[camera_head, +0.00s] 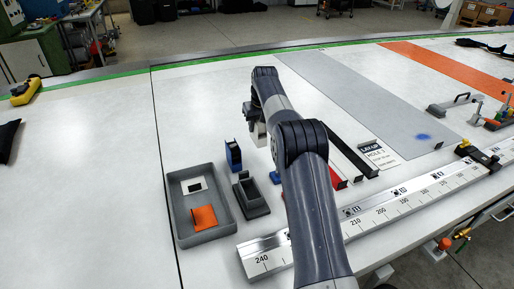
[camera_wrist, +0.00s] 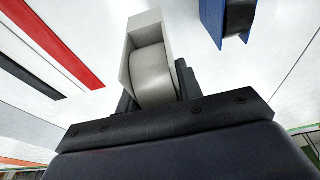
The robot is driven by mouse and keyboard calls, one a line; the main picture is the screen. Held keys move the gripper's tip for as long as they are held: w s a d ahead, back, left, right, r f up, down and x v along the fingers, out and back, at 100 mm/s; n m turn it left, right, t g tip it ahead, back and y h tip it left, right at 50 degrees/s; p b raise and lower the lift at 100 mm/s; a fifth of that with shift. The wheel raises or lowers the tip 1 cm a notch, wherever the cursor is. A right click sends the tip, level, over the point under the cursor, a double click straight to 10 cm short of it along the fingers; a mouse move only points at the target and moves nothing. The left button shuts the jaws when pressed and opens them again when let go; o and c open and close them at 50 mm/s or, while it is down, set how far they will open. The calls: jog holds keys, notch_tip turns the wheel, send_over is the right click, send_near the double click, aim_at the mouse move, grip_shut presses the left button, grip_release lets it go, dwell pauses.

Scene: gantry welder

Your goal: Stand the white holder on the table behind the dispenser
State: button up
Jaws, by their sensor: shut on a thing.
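My gripper (camera_wrist: 156,88) is shut on the white holder (camera_wrist: 146,36), a pale box-like piece with a rounded grey part in it. In the head view the holder (camera_head: 256,134) hangs under the arm's end, which hides part of it. It looks above the table, but the height is hard to judge. A dark grey stand (camera_head: 250,198), which looks like the dispenser, sits on the table nearer the camera, right of the tray. A blue holder (camera_head: 233,155) stands behind it, left of my gripper. It also shows at the top of the wrist view (camera_wrist: 228,18).
A grey tray (camera_head: 174,216) with a white card and orange piece lies at left. A long ruler (camera_head: 384,200) crosses the front. Red and black bars (camera_head: 352,157) and a label card (camera_head: 378,153) lie right of my arm. The table behind the blue holder is clear.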

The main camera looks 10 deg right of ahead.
aim_at(258, 143)
jog(key=shift+f+p, duration=0.5)
jog(key=shift+f, duration=3.6)
jog(key=o, duration=1.1)
jog(key=b+v, duration=0.1)
jog(key=v, duration=1.1)
jog(key=shift+r+b, duration=0.2)
jog(key=shift+b, duration=0.15)
